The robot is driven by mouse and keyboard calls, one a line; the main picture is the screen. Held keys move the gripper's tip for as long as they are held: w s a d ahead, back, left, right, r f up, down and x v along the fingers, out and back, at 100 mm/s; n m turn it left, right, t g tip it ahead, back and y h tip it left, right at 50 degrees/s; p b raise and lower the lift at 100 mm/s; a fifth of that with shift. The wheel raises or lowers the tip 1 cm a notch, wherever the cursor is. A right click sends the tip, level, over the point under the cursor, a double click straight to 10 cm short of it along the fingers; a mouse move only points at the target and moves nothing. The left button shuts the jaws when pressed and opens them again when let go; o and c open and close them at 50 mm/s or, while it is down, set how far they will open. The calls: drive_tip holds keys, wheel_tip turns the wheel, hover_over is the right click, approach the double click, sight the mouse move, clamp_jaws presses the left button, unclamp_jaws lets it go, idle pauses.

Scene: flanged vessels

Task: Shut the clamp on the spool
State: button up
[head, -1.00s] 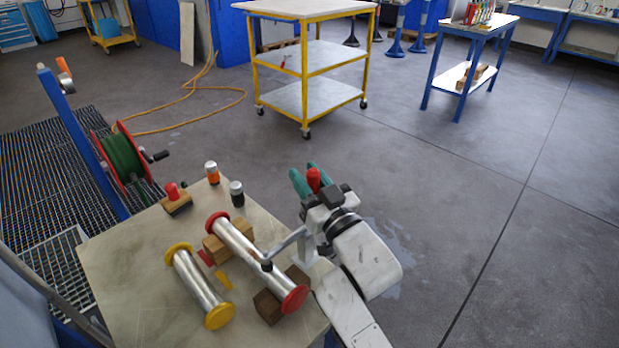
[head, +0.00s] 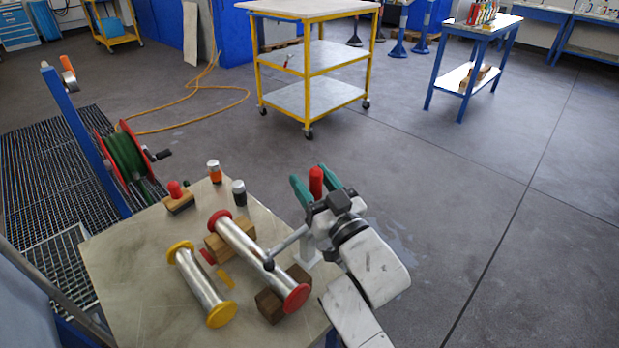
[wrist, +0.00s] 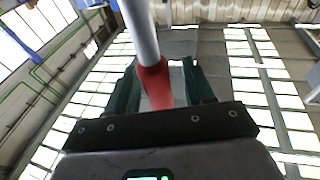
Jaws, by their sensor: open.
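The spool (head: 248,247) is a silver tube with red flanged ends, lying across wooden blocks on the table. The clamp's grey bar (head: 290,246) reaches over it, its dark tip at the tube near the front flange; I cannot tell whether they touch. The clamp's pale base (head: 308,250) is partly hidden by my arm. Its red handle grip (head: 316,183) stands upright between the green fingers of my gripper (head: 315,186), which is open around it. The wrist view shows the red grip (wrist: 155,84) and its grey rod between the open fingers (wrist: 160,88).
A second spool with yellow flanges (head: 201,285) lies to the left. A red-knobbed block (head: 179,198), an orange-banded bottle (head: 214,171) and a dark bottle (head: 239,194) stand at the back of the table (head: 130,270). Open floor lies to the right.

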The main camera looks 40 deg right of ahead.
drive_tip(key=b+v, duration=0.1)
drive_tip(key=v, duration=0.8)
drive_tip(key=shift+s+b, duration=0.25)
drive_tip(key=shift+b, duration=0.1)
drive_tip(key=shift+f, duration=0.1)
